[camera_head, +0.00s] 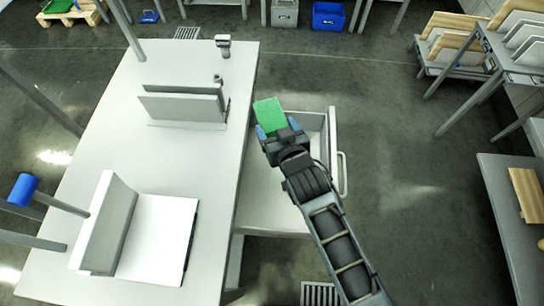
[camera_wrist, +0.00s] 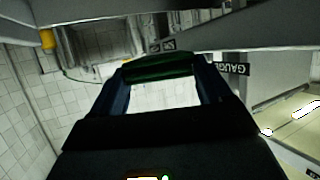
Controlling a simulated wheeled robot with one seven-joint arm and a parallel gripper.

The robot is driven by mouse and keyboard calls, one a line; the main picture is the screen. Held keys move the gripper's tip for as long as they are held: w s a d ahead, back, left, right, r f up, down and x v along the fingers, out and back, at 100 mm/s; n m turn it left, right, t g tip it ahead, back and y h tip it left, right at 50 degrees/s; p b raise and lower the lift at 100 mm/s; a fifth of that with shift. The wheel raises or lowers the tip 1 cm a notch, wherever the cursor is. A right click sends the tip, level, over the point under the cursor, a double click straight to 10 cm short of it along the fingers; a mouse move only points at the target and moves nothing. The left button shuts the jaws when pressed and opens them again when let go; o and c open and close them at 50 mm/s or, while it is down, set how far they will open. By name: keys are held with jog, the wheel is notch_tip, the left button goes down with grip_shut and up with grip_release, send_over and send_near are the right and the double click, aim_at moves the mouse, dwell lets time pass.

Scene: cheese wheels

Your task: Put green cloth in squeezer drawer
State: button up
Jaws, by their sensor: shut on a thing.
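The green cloth (camera_head: 269,114) is a flat, bright green piece held in my gripper (camera_head: 278,130). In the wrist view the cloth (camera_wrist: 158,68) shows dark green between the blue fingertips of my gripper (camera_wrist: 160,80). My gripper is shut on it. An open drawer (camera_head: 332,128) with light grey walls and a bar handle sticks out from the right side of the white table. My gripper and the cloth are over the left part of this drawer. My arm hides part of its inside. I cannot tell how high the cloth is above the drawer floor.
The white table (camera_head: 135,170) carries upright metal plates (camera_head: 180,106) at the back and an angled plate (camera_head: 108,230) in front. A side table (camera_head: 507,225) with boards stands at the right. The floor between is clear. A blue crate (camera_head: 328,16) stands at the back.

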notch_tip(320, 180, down, 14)
jog(key=b, duration=0.6)
jog(key=shift+f+b, duration=0.25)
jog(key=shift+b, duration=0.15)
jog(key=shift+r, duration=0.1)
jog(key=shift+f+b, duration=0.35)
jog(key=shift+f, duration=0.05)
